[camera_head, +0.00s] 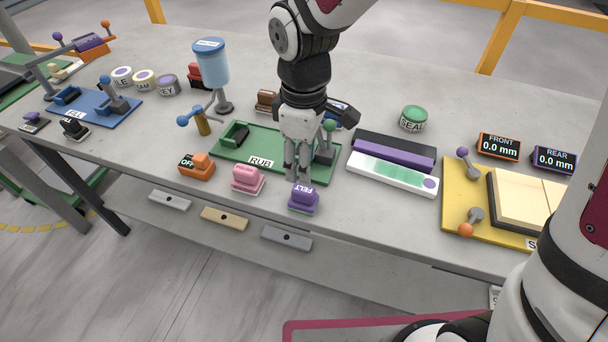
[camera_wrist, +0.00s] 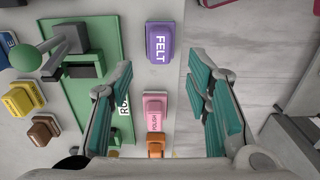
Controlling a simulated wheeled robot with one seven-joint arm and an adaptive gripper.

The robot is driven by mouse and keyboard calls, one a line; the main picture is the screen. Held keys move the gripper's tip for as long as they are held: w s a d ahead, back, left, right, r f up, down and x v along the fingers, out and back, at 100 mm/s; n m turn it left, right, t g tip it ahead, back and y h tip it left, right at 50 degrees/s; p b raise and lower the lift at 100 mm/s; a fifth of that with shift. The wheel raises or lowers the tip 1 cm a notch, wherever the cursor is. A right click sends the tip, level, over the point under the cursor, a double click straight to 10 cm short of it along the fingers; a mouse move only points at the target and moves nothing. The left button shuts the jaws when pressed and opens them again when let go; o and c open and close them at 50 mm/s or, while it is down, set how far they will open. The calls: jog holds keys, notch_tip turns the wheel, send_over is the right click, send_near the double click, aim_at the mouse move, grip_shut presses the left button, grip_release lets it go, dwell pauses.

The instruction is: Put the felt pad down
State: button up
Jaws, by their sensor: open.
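The felt pad (camera_head: 303,198) is a purple block labelled FELT. It sits on the stone slab (camera_head: 330,218) near its front edge, just in front of the green RUB board (camera_head: 222,154). My gripper (camera_head: 297,174) points down above the slab beside the pad, over the board's front edge. In the wrist view the pad (camera_wrist: 160,42) lies beyond my open fingertips (camera_wrist: 162,72), with nothing held between them. The fingers look apart from the pad.
A pink POLISH pad (camera_head: 248,178) and an orange OFF block (camera_head: 197,165) stand left of the felt pad. A long white tray (camera_head: 370,178) and purple bar (camera_head: 393,151) lie to the right. The slab's front edge is close.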

jog(key=shift+r, duration=1.5)
jog(key=s+d+r+m+t, duration=0.2)
jog(key=s+d+r+m, duration=0.35)
jog(key=d+r, duration=0.35)
jog(key=s+d+r+m+t, duration=0.2)
jog(key=s+d+m, duration=0.6)
jog(key=s+d, duration=0.1)
jog(key=shift+s+d+r, duration=0.2)
jog(key=shift+s+r, duration=0.1)
jog(key=shift+s, duration=0.3)
jog(key=shift+r+m, duration=0.15)
jog(key=shift+m, duration=0.1)
jog(key=shift+o, duration=0.4)
